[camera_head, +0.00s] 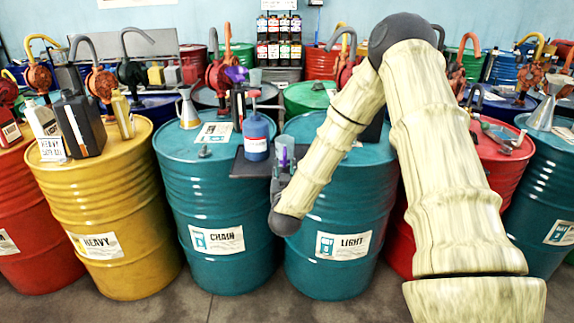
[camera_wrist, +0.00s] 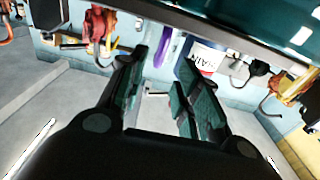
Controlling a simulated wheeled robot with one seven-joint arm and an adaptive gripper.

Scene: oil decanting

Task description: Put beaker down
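A small translucent beaker (camera_head: 284,147) with a purple patch shows in the head view at the right end of a dark shelf plate (camera_head: 248,166) between the two teal drums. A blue bottle (camera_head: 256,138) with a white label stands on that plate, just left of the beaker. My gripper (camera_head: 282,178) is mostly hidden behind my arm, right below and at the beaker. In the wrist view my gripper (camera_wrist: 163,72) has its fingers apart. No clear beaker outline shows between them, so I cannot tell whether they touch it. The blue bottle is beyond the right finger (camera_wrist: 190,68).
The teal CHAIN drum (camera_head: 213,215) and LIGHT drum (camera_head: 330,180) stand below and beside the plate. A metal funnel (camera_head: 187,110) stands on the CHAIN drum. A yellow drum (camera_head: 110,215) holds several canisters at left. Hand pumps line the back.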

